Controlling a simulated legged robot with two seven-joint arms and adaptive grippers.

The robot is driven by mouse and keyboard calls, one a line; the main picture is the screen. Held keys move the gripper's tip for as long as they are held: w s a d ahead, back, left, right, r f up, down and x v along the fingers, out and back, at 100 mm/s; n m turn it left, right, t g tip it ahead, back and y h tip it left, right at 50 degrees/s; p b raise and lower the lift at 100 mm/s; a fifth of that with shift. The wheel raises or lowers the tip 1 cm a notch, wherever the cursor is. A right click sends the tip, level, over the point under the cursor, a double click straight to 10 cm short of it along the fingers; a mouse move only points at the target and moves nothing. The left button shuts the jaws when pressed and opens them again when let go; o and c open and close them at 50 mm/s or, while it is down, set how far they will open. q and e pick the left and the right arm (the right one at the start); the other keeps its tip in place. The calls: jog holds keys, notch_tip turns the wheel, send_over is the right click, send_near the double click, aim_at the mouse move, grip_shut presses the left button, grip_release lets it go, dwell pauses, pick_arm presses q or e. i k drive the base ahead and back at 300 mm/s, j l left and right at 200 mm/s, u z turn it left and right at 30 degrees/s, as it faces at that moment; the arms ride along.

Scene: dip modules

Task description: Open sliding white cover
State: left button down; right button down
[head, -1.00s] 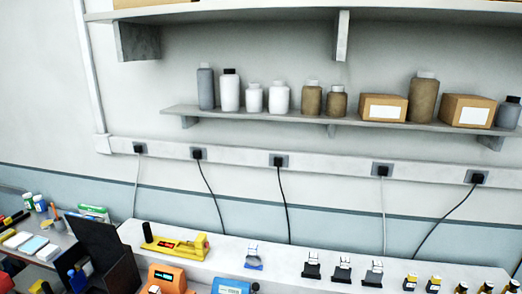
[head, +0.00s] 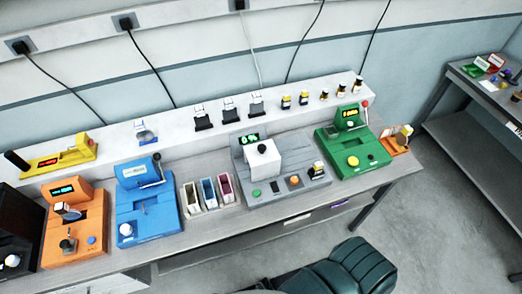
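A white box-shaped cover (head: 262,159) with a dark knob on top sits on a grey machine (head: 258,200) at the middle of the bench in the head view. It stands over the machine's middle, below a small green-lit display (head: 249,138). What lies under the cover is hidden. Neither of my grippers shows in the head view.
On the bench (head: 240,228), an orange machine (head: 88,223), a blue machine (head: 128,207) and a bin set (head: 191,197) stand left of the grey machine; a green machine (head: 360,152) stands right. A dark green padded seat (head: 362,268) is in front. Another table (head: 488,100) stands far right.

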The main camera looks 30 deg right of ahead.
aim_at(263, 158)
jog(key=j+z, duration=0.15)
jog(key=z, duration=0.35)
jog(key=k+z, duration=0.15)
jog(key=z, duration=0.3)
